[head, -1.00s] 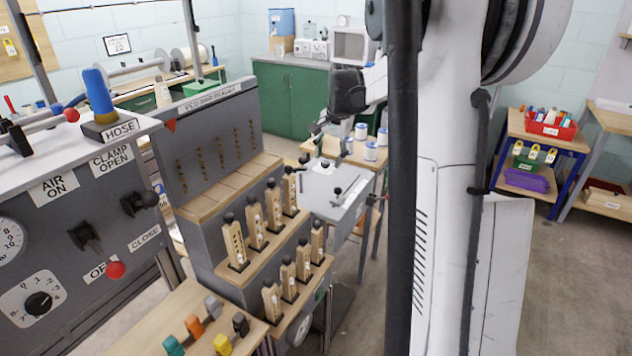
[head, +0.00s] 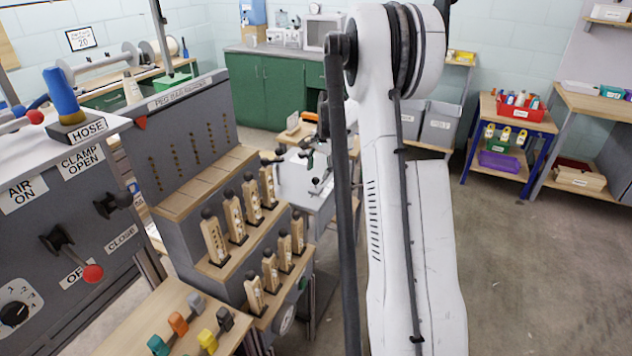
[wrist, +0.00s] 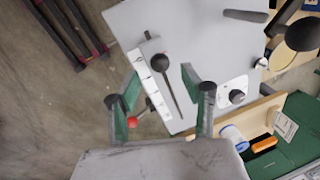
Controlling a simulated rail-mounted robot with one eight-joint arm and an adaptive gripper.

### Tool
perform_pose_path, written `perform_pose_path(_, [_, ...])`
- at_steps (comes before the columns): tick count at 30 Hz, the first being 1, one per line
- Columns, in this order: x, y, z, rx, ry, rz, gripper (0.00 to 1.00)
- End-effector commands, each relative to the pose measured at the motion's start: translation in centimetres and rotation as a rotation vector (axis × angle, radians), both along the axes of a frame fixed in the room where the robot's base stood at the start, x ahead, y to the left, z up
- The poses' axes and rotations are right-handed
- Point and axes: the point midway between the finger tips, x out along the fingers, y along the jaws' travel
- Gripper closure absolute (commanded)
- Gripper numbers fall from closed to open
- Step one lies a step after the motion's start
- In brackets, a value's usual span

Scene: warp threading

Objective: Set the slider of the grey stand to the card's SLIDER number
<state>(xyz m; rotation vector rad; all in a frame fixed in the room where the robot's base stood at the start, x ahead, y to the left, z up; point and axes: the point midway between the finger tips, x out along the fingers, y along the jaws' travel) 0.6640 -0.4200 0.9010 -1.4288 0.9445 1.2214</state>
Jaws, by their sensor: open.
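The grey stand (wrist: 205,45) fills the middle of the wrist view. Its slider knob (wrist: 160,63), a black ball, sits toward the upper end of a long dark slot. A white scale strip (wrist: 154,88) runs along the left; its numbers are unreadable. My gripper (wrist: 163,88) is open and empty, its two green-padded fingers apart, with the knob showing between and slightly beyond the tips. In the head view the stand (head: 294,184) is partly behind my arm, which hides most of the gripper. A framed card (head: 80,39) on the back wall shows "20"; its smaller text is unreadable.
A dial (wrist: 237,96) is on the stand's right side and a red ball knob (wrist: 132,122) near its left edge. A peg rack (head: 205,190) with wooden pegs stands left of the stand. Open floor (head: 540,270) lies to the right.

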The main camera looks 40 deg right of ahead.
Motion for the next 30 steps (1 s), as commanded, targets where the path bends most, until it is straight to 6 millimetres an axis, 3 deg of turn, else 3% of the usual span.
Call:
perform_pose_path(3, [0.4, 0.1, -2.1, 0.000, 0.000, 0.001, 0.58])
perform_pose_path(9, [0.9, 0.2, -4.4, 0.000, 0.000, 0.001, 0.58])
perform_pose_path(22, [1.0, 0.2, -5.2, 0.000, 0.000, 0.001, 0.58])
perform_pose_path(30, [1.0, 0.2, -5.2, 0.000, 0.000, 0.001, 0.93])
